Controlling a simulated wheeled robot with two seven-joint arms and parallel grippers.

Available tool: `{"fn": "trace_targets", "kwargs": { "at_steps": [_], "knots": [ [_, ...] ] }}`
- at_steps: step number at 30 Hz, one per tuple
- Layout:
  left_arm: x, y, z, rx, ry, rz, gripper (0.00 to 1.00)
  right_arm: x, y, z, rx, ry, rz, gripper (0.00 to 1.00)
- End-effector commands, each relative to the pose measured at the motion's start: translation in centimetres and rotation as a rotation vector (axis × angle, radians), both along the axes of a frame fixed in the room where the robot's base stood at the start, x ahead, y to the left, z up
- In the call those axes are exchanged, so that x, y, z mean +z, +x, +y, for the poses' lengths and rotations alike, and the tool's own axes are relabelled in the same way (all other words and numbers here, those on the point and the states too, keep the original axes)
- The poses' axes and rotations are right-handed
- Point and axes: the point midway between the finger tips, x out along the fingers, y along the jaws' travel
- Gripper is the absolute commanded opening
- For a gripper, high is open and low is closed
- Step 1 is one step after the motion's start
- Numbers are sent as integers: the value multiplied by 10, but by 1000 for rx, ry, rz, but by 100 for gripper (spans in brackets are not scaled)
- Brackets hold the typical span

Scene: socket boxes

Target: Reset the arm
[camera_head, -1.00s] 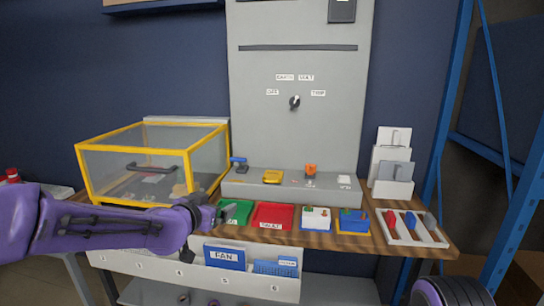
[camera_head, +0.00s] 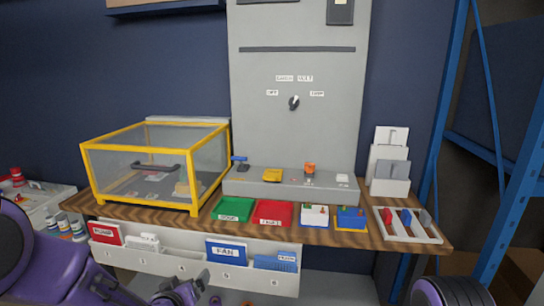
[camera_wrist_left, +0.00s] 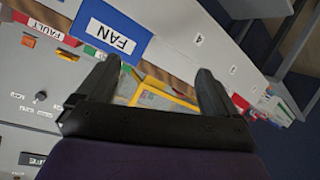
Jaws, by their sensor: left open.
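My left arm is purple and comes in low from the left in the head view. Its gripper (camera_head: 203,280) is at the bottom edge, below the table's front edge and in front of the lower shelf. In the left wrist view the two dark fingers (camera_wrist_left: 155,88) stand apart with nothing between them. The blue FAN box (camera_wrist_left: 112,35) is just past one finger there, and it also shows in the head view (camera_head: 225,252). Only a purple piece of my right arm shows at the lower right of the head view; its gripper is out of view.
On the wooden table (camera_head: 160,212) stand a yellow-framed clear case (camera_head: 140,165), a green tray (camera_head: 233,208), a red tray (camera_head: 272,213) and a grey panel with a knob (camera_head: 293,102). A white slotted shelf (camera_head: 190,268) hangs below the table front.

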Motion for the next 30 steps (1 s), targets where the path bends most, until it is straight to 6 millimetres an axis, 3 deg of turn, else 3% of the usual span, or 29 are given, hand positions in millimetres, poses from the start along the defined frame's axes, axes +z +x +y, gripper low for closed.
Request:
{"fn": "trace_targets", "kwargs": {
  "at_steps": [1, 3, 7, 12, 15, 18, 20, 30],
  "knots": [
    [-32, -24, 9, 42, -12, 67, 94, 4, 0, 0, 0, 0, 0, 48],
    [-75, -63, 24, 115, -26, 160, 94, 7, 0, 0, 0, 0, 0, 48],
    [-146, -156, 53, 241, -12, 356, 94, 13, 0, 0, 0, 0, 0, 48],
    [-201, -281, 79, 322, 66, 622, 94, 21, 0, 0, 0, 0, 0, 48],
    [-217, -333, 84, 322, 101, 744, 94, 24, 0, 0, 0, 0, 0, 48],
    [-226, -359, 85, 317, 115, 806, 94, 25, 0, 0, 0, 0, 0, 48],
    [-228, -365, 84, 317, 118, 820, 94, 25, 0, 0, 0, 0, 0, 48],
    [-229, -364, 84, 315, 117, 819, 94, 24, 0, 0, 0, 0, 0, 48]
  ]
}}
